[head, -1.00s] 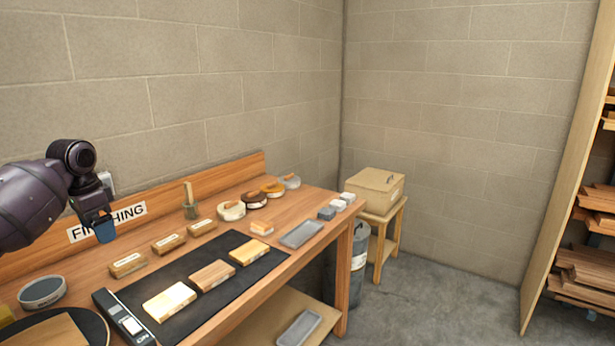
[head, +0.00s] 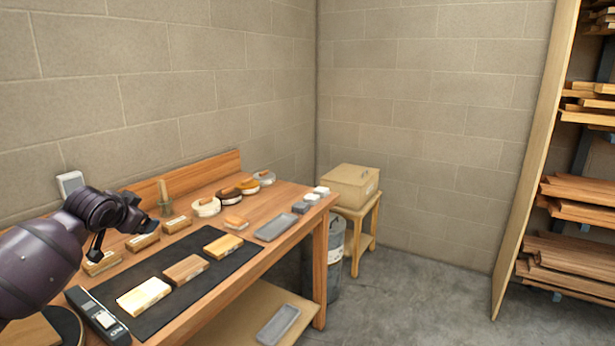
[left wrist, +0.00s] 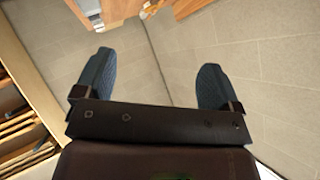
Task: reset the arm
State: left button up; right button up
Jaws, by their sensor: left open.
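My left gripper (head: 121,238) is at the left of the head view, at the end of my dark purple arm. It is in front of the workbench (head: 285,205) and hides part of its left end. In the left wrist view my left gripper (left wrist: 155,78) shows two blue pads spread wide apart. My right gripper is not in view.
On the bench, a black mat (head: 220,268) holds several wooden blocks. A grey tray (head: 275,228) and round pads stand farther back. Lumber shelves (head: 570,250) stand right. The floor between is clear.

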pick_arm(q)
jog(key=s+d+f+t+h+b, duration=0.2)
jog(key=s+d+f, duration=0.5)
jog(key=f, duration=0.4)
jog(key=s+d+f+t+h+b, duration=0.1)
jog(key=s+d+f+b, duration=0.1)
jog(key=s+d+f, duration=0.7)
jog(key=s+d+f+n+g+y+b, duration=0.1)
jog(key=s+f+n+g+y+b, duration=0.1)
jog(key=s+f, duration=2.2)
jog(key=n+g+b, duration=0.1)
jog(key=n+b, duration=0.1)
jog(key=shift+f+n+g, duration=0.3)
jog(key=shift+f, duration=0.05)
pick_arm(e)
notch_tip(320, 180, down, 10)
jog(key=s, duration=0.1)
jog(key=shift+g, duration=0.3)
